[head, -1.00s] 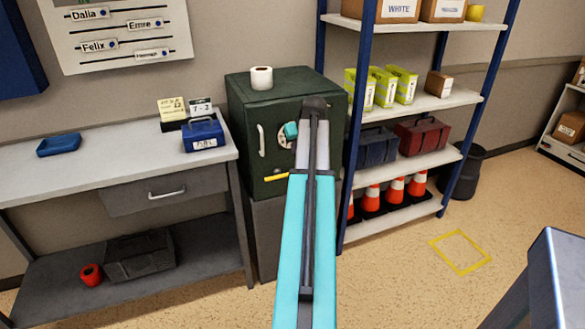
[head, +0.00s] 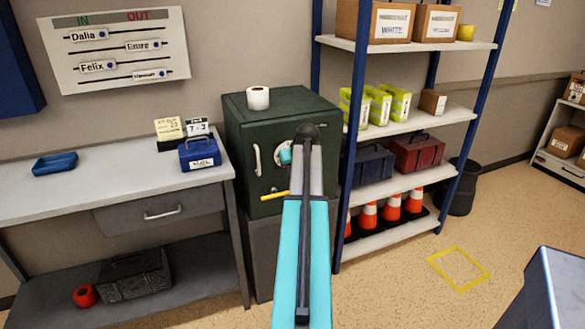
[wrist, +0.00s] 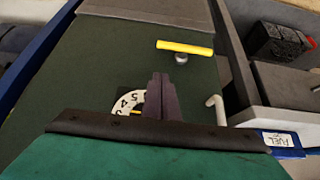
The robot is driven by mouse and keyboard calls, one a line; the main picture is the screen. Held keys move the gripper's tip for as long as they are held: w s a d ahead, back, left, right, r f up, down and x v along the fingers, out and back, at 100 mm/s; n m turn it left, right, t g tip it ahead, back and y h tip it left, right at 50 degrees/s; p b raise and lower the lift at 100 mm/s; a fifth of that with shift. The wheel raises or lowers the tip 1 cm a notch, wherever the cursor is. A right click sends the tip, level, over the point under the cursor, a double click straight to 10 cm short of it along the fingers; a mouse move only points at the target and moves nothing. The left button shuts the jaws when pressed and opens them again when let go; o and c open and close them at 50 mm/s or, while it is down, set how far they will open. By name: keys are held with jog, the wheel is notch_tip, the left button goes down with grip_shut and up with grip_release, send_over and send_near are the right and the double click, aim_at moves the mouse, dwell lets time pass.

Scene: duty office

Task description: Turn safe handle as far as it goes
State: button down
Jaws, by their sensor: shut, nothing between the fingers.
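The dark green safe (head: 240,125) stands on a grey stand, its front facing me. Its yellow bar handle (head: 275,195) is low on the door and lies nearly level, partly beside my arm. In the wrist view the yellow handle (wrist: 185,47) sits on a round hub beyond my fingertips, apart from them. The white numbered dial (wrist: 128,102) is partly hidden behind my fingers. A pale fixed pull (wrist: 216,115) is to their right. My gripper (wrist: 160,78) is shut and empty in front of the door; in the head view my arm mostly hides it.
The desk (head: 110,187) with a blue fuel box (head: 199,153) is close on the left. The shelf rack (head: 372,190) is close on the right. Floor to the right is open around a yellow square (head: 458,268).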

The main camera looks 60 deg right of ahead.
jog(key=x, duration=0.5)
jog(key=shift+w+d+f+p, duration=0.15)
jog(key=shift+f+p, duration=0.15)
jog(key=shift+s+a+f, duration=0.15)
jog(key=shift+s+f, duration=0.05)
jog(key=shift+f, duration=0.75)
jog(key=shift+s+a+f, duration=0.15)
jog(key=shift+s+f, duration=0.05)
jog(key=shift+f, duration=0.75)
jog(key=shift+w, duration=0.1)
